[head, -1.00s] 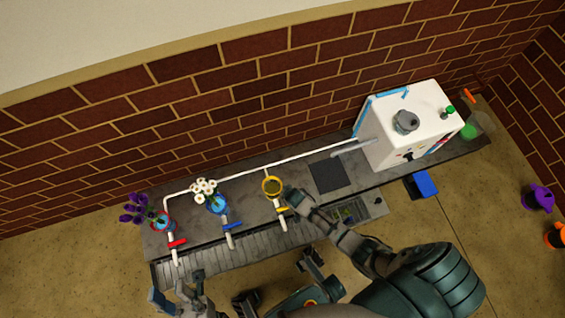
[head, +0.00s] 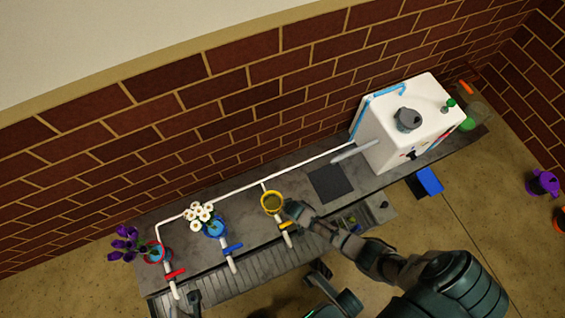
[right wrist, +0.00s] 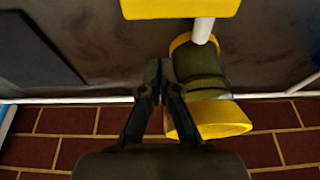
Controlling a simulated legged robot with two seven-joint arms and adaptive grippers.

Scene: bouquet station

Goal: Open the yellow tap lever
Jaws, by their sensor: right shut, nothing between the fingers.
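The yellow tap lever (head: 285,226) sits crosswise on a white pipe at the counter's front. In the right wrist view it is the yellow block (right wrist: 180,8) at the top edge, partly cut off. My right gripper (head: 289,207) is just behind the lever, beside the yellow-rimmed pot (head: 272,203). In the right wrist view my right gripper (right wrist: 161,68) is shut and empty, below the lever and apart from it, left of the dark pot with yellow rims (right wrist: 200,75). My left gripper (head: 191,301) shows only in part at the bottom edge; its fingers are unclear.
A blue lever (head: 233,248) and a red lever (head: 175,274) sit on pipes to the left. Pots with white flowers (head: 199,214) and purple flowers (head: 124,242) stand behind them. A white box (head: 410,120) stands at the right. A brick wall bounds the back.

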